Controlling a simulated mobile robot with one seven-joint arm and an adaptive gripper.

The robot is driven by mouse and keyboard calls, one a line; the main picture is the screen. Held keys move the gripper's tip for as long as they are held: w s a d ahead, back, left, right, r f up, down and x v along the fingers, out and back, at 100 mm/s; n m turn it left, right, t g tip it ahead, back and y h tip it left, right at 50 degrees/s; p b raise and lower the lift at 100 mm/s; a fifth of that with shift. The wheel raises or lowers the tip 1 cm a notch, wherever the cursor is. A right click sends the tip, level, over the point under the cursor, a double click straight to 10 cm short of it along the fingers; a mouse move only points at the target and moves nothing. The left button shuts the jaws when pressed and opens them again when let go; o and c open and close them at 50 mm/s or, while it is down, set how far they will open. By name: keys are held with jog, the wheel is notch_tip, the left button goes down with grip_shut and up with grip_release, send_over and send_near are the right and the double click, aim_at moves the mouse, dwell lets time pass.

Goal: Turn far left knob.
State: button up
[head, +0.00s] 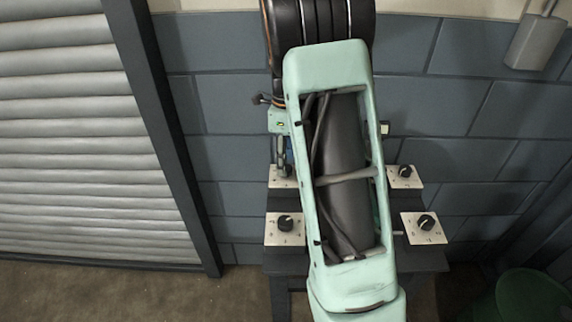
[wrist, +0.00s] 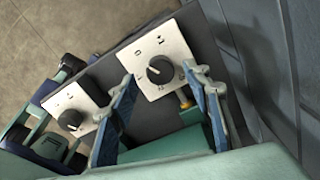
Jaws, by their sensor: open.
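The far left knob (wrist: 160,71) is a black round dial with a light pointer line on a white square plate (wrist: 181,49). The fingers look apart from the knob. Its height above the knob is hard to tell.
The near left knob (head: 285,223), near right knob (head: 426,222) and far right knob (head: 405,171) sit on similar plates. They stand on a dark stepped stand (head: 430,257) against a blue block wall (head: 440,105). A green bin (head: 530,298) is at right.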

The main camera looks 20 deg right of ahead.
jog(key=shift+f, duration=1.2)
jog(key=c, duration=1.2)
